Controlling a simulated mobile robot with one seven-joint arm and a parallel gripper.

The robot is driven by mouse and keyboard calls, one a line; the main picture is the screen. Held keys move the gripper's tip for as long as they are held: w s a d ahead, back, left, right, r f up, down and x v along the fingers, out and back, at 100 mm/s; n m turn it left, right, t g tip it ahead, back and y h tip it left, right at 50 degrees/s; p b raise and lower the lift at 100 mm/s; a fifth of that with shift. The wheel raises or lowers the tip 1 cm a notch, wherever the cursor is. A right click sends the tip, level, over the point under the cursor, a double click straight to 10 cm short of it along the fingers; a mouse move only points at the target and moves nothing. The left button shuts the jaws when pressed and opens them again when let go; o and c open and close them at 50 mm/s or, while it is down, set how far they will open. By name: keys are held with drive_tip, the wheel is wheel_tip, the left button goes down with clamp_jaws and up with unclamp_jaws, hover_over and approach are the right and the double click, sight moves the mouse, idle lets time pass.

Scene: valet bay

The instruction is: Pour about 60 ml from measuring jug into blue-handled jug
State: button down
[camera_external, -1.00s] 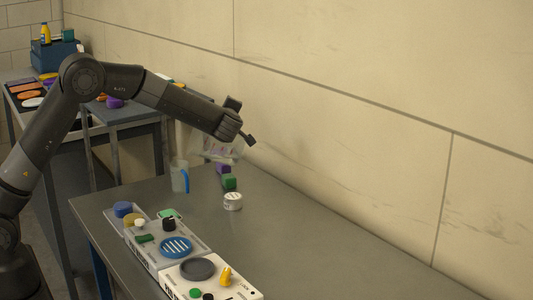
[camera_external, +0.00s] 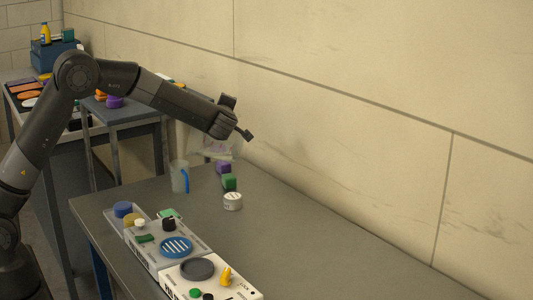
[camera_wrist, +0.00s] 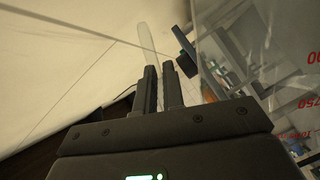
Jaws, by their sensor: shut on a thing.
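My gripper (camera_wrist: 160,72) is shut on the measuring jug, a clear vessel that shows at the right of the wrist view with red markings (camera_wrist: 288,103). In the external view the measuring jug (camera_external: 216,152) hangs below my wrist, faint and partly hidden, and looks tilted. The grip point is hard to make out. The blue-handled jug (camera_external: 179,178), translucent with a blue handle on its right, stands upright on the bench, below and left of the measuring jug. I cannot make out liquid in either jug.
A purple block (camera_external: 223,167), a green block (camera_external: 229,182) and a white round tin (camera_external: 232,201) stand right of the blue-handled jug. Trays with lids and knobs (camera_external: 172,246) lie in front. The bench's right side is clear; a wall (camera_external: 350,130) runs behind.

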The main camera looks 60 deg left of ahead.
drive_tip(key=shift+s+a+r+n+p, duration=0.15)
drive_tip(key=shift+s+r+n+p, duration=0.15)
drive_tip(key=shift+s+r+p, duration=0.15)
idle(1.0)
drive_tip(key=shift+s+a+r+n+p, duration=0.25)
drive_tip(key=shift+s+n+p, duration=0.15)
drive_tip(key=shift+s+p, duration=0.2)
idle(1.4)
drive_tip(key=shift+w, duration=0.1)
drive_tip(key=w+f+m, duration=0.1)
drive_tip(key=w+d+f+m, duration=0.1)
drive_tip(key=w+f, duration=0.1)
drive_tip(key=w, duration=0.1)
drive_tip(key=shift+d+f+m, duration=0.3)
drive_tip(key=shift+m, duration=0.1)
drive_tip(key=shift+w+d+f+m, duration=0.1)
drive_tip(key=shift+w+f+m, duration=0.1)
drive_tip(key=shift+f+m, duration=0.2)
drive_tip(key=shift+w+g, duration=0.15)
drive_tip(key=shift+g, duration=0.25)
drive_tip(key=shift+d+r, duration=0.1)
drive_tip(key=shift+w+m, duration=0.1)
drive_tip(key=shift+m, duration=0.2)
idle(0.6)
